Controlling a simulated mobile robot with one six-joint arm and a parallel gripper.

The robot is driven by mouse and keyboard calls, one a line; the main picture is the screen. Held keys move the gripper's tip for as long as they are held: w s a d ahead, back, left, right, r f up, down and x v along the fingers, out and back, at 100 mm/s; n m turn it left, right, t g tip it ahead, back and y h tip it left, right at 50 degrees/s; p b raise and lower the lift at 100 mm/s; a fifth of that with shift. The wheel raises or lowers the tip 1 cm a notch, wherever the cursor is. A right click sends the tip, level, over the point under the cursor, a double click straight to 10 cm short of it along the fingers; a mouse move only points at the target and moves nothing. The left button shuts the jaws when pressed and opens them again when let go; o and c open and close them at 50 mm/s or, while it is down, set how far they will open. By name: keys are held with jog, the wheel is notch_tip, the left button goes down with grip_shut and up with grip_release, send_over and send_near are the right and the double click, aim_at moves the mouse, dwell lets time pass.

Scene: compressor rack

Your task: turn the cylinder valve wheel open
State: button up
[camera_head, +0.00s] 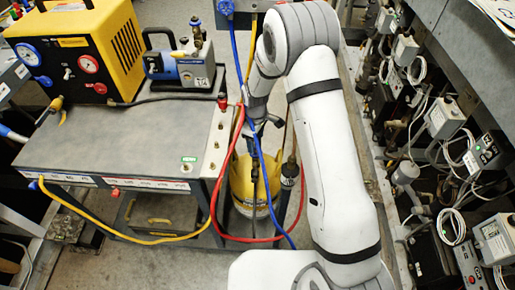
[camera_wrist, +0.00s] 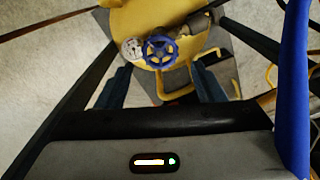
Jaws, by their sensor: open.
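The blue cylinder valve wheel (camera_wrist: 160,50) sits on top of the yellow cylinder (camera_wrist: 185,22) in the wrist view, with a small round gauge (camera_wrist: 132,48) just to its left. My gripper (camera_wrist: 161,84) is open, its two dark fingers apart and nothing between them. The wheel shows beyond the fingertips, roughly centred between them. In the head view the yellow cylinder (camera_head: 243,186) stands on the floor under my gripper (camera_head: 262,122). I cannot make out the wheel there, behind my arm and the hoses.
Blue, red and yellow hoses hang around the cylinder; the blue hose (camera_wrist: 294,90) crosses the right of the wrist view. A grey cart (camera_head: 110,150) with a yellow gauge machine (camera_head: 95,40) and a pump (camera_head: 182,72) stands left. A rack (camera_head: 440,130) with cables lines the right.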

aim_at(256, 151)
notch_tip(256, 151, down, 6)
jog(key=b, duration=0.2)
jog(key=shift+f+b, duration=0.1)
jog(key=shift+b, duration=0.25)
jog(key=shift+r+m+p, duration=0.3)
jog(key=shift+m+p, duration=0.1)
jog(key=shift+m, duration=0.1)
jog(key=m+p, duration=0.1)
jog(key=m, duration=0.2)
jog(key=shift+r+m, duration=0.1)
jog(key=shift+m, duration=0.3)
jog(key=shift+f+m+b, duration=0.2)
jog(key=shift+m+b, duration=0.25)
jog(key=shift+m, duration=1.45)
jog(key=m+b, duration=0.1)
jog(key=m, duration=0.4)
jog(key=shift+r, duration=0.1)
jog(key=shift+c, duration=0.3)
jog(key=c, duration=0.7)
